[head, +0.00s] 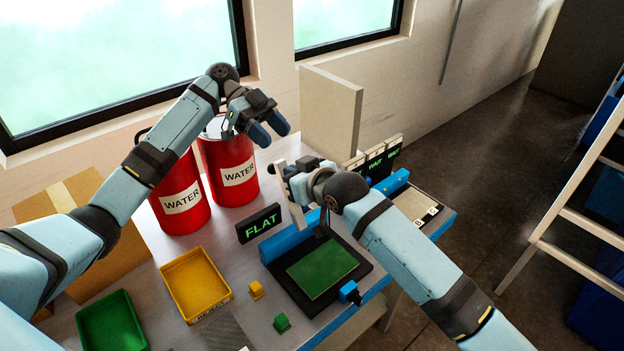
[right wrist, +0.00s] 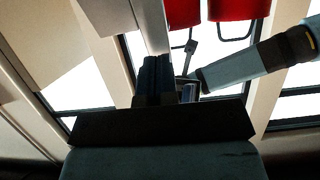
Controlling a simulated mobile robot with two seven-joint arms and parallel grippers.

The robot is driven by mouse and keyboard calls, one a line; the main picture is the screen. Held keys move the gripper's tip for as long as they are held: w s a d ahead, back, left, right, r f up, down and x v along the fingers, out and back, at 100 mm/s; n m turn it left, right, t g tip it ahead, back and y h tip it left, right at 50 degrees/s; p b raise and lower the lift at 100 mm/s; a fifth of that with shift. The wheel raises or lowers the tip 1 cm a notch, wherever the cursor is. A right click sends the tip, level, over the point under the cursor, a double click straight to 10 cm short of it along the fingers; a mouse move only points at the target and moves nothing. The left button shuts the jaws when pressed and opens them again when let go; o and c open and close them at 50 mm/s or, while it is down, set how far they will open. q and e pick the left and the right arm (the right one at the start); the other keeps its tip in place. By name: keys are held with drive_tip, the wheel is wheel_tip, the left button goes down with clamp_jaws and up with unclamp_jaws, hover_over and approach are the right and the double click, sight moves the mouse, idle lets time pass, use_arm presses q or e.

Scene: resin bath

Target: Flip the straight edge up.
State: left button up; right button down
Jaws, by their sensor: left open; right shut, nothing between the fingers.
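The straight edge appears to be the pale upright bar (head: 292,196) beside the blue rail (head: 290,242) of the resin bath. The bath has a black frame around a green panel (head: 322,268). My right gripper (head: 297,172) is by the bar's upper part, its fingers partly hidden by its own wrist. In the right wrist view, my right gripper (right wrist: 157,72) shows its fingers together, with a pale bar (right wrist: 152,25) just beyond them; I cannot tell whether they touch.
Two red water cans (head: 237,178) stand at the back. A sign reading FLAT (head: 259,223) stands left of the bath. A yellow tray (head: 196,284), a green tray (head: 112,324) and small blocks (head: 282,324) are at the front left. A pale panel (head: 330,112) rises behind.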

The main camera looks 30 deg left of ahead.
drive_tip(key=v, duration=1.3)
drive_tip(key=shift+s+d+r+b, duration=0.2)
drive_tip(key=shift+s+r+b, duration=0.05)
drive_tip(key=shift+s+b, duration=0.1)
